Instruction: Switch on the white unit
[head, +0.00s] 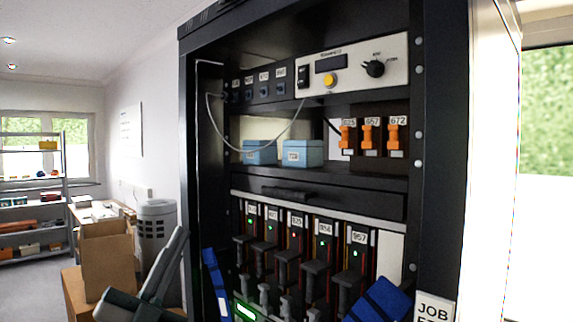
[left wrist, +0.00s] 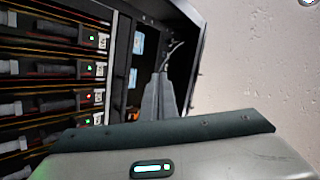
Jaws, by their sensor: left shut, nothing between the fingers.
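The white unit (head: 398,55) sits at the top right of the black rack in the head view. Its face carries a black rocker switch (head: 303,77), a dark display (head: 331,63), a yellow button (head: 330,80) and a black knob (head: 375,68). The display looks unlit. My left gripper (head: 180,236) is at the lower left, outside the rack's left post and well below the unit. It is shut and empty; its grey fingers also show in the left wrist view (left wrist: 161,78). The white unit cannot be made out in that view. I cannot see my right gripper.
Orange switches (head: 368,136) and blue boxes (head: 302,153) occupy the middle shelf. Several numbered modules with black handles (head: 315,267) fill the lower bay. A pale cable (head: 218,130) hangs at the rack's left. A cardboard box (head: 107,258) stands beyond my left gripper.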

